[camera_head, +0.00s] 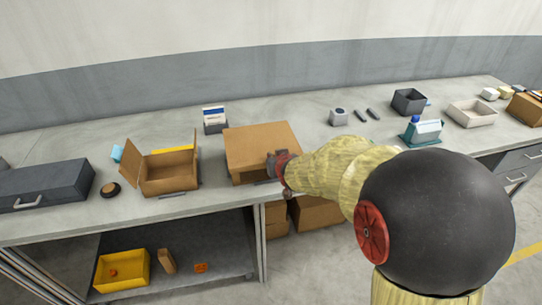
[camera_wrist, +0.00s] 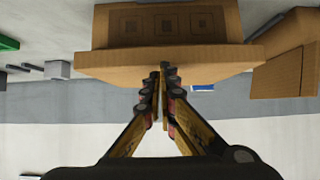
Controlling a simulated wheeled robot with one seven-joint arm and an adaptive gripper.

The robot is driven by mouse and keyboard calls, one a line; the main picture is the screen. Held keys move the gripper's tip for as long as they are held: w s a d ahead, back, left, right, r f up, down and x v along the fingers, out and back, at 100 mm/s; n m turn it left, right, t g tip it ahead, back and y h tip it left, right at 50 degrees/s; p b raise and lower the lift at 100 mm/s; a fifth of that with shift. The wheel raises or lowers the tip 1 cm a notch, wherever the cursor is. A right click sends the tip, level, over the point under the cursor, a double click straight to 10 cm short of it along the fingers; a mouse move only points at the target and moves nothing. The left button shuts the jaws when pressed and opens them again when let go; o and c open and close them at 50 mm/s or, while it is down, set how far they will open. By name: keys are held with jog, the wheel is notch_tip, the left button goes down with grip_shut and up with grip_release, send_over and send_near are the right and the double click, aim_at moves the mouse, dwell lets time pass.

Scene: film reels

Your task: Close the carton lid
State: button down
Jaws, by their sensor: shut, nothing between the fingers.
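The brown carton (camera_head: 248,176) stands near the front of the workbench. Its lid (camera_head: 258,140) lies over the top, roughly level; I cannot tell whether it sits fully down. The wrist view looks upside down: the carton's front (camera_wrist: 125,25), with printed squares, is above the lid (camera_wrist: 110,62), which juts out past that front. My gripper (camera_head: 277,163) is at the carton's front right, by the lid's front edge. In the wrist view its fingertips (camera_wrist: 164,72) are together and empty, at or very near the lid edge; contact is unclear.
A second open carton (camera_head: 170,171) with its flaps up stands to the left. A white-and-blue box (camera_head: 214,117) is behind. A grey toolbox (camera_head: 45,184) is far left.

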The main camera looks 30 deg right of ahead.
jog(key=shift+s+f, duration=0.15)
jog(key=shift+f, duration=0.65)
jog(key=shift+f, duration=0.25)
